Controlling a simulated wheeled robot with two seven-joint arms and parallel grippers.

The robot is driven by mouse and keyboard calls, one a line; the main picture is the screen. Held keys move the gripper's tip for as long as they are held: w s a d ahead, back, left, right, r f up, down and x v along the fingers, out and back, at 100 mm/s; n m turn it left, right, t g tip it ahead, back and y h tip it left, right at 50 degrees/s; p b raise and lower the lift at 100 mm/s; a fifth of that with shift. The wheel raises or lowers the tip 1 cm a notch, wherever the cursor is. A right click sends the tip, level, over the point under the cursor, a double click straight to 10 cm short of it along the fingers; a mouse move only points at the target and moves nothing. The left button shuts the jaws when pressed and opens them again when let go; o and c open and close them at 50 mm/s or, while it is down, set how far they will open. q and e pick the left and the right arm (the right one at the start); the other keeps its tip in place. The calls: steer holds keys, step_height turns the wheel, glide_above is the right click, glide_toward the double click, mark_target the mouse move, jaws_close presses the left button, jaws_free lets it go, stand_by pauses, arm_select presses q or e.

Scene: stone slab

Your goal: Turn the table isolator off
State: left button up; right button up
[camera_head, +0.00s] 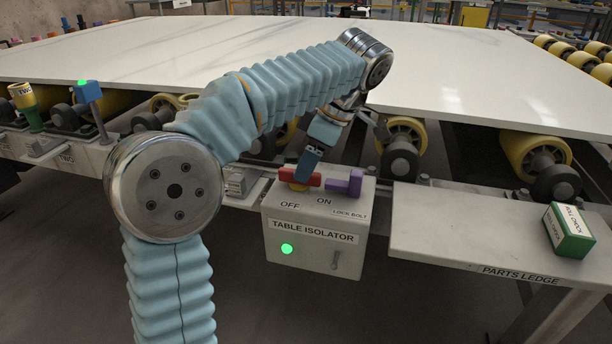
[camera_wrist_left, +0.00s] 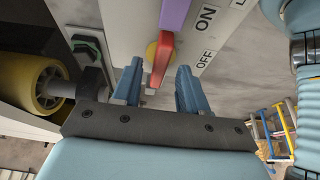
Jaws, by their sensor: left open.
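The grey table isolator box (camera_head: 312,243) stands at the table's front edge, with a lit green lamp (camera_head: 287,249) on its front. On its top are a red handle (camera_head: 287,174), a yellow hub under it and a purple lock bolt (camera_head: 345,183) to the right. OFF is marked left of ON. My left gripper (camera_head: 305,172) is down at the red handle. In the left wrist view its open fingers (camera_wrist_left: 159,70) stand either side of the red handle (camera_wrist_left: 161,58), with the purple bolt (camera_wrist_left: 174,14) beyond; I cannot tell if they touch it. My right gripper is out of view.
A large pale slab (camera_head: 470,75) lies over yellow rollers (camera_head: 400,135) behind the box. The parts ledge (camera_head: 450,230) to the right holds a green-and-white box (camera_head: 568,230). A green-lit blue post (camera_head: 89,92) and a yellow-and-green knob (camera_head: 23,98) stand at left.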

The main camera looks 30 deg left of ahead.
arm_select(q)
steer(key=shift+x, duration=0.75)
jaws_close()
